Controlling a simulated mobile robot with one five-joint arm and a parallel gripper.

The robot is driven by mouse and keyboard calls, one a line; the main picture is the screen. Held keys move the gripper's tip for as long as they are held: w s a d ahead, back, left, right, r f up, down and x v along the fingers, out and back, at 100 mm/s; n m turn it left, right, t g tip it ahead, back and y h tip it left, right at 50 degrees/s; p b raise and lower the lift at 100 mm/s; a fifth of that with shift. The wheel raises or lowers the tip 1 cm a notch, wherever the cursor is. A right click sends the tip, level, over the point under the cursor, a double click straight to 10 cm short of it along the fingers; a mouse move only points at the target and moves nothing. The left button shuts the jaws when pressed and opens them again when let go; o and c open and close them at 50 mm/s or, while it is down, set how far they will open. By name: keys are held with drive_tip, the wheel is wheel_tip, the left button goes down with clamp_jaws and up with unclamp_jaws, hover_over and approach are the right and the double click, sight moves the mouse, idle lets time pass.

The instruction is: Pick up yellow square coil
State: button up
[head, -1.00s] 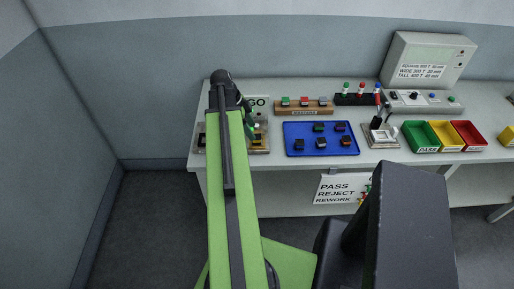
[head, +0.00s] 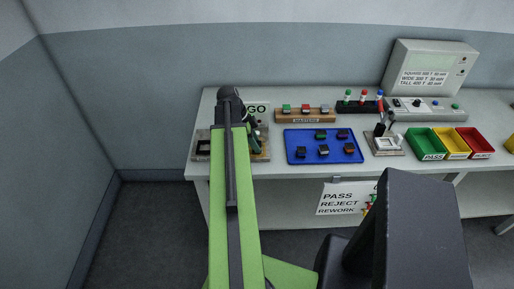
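Several small dark coils with differently coloured tops sit in the blue tray (head: 293,160) on the bench. They are too small for me to tell which one is the yellow square coil. My gripper (head: 257,141) is at the far end of my green arm, left of the tray, above a brown fixture board (head: 203,147). It is mostly hidden behind the arm, and I cannot see its fingertips clearly. I see nothing held in it.
Behind the tray stand a wooden masters block (head: 305,118) and a dark rack (head: 358,107) with coloured-topped pieces. To the right are a square fixture (head: 388,151) with a dark lever, then green (head: 427,144), yellow (head: 452,143) and red (head: 476,143) bins. A grey tester (head: 430,70) stands behind.

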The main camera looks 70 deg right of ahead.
clamp_jaws()
drive_tip(key=shift+r+p, duration=0.3)
drive_tip(key=r+p, duration=0.4)
drive_tip(key=shift+s+r+p, duration=0.2)
drive_tip(key=shift+r+p, duration=0.1)
drive_tip(key=s+r+p, duration=0.5)
drive_tip(key=s, duration=0.6)
drive_tip(key=shift+s+d+r+p, duration=0.15)
drive_tip(key=shift+r+p, duration=0.2)
